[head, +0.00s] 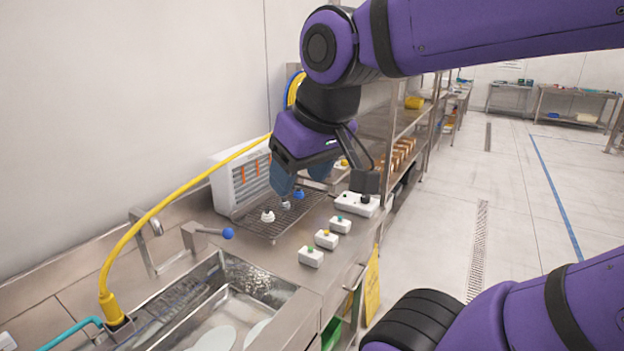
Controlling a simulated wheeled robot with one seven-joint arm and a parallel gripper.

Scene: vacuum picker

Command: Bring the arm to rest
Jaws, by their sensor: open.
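My arm is purple and black and reaches in from the upper right. My gripper (300,183) points down above the wire rack (262,226) on the steel counter. Its translucent bluish fingers are apart. A small white piece (267,216) and a blue ball-shaped piece (298,195) are at the rack near the fingers. I cannot tell whether the fingers touch either one. Part of the rack is hidden behind the gripper.
Small white button boxes (311,257) and a larger white box (357,203) line the counter's right edge. A sink (235,290), a blue-knobbed lever (228,233) and a yellow hose (140,222) are at left. Shelves stand behind; the floor (520,215) at right is clear.

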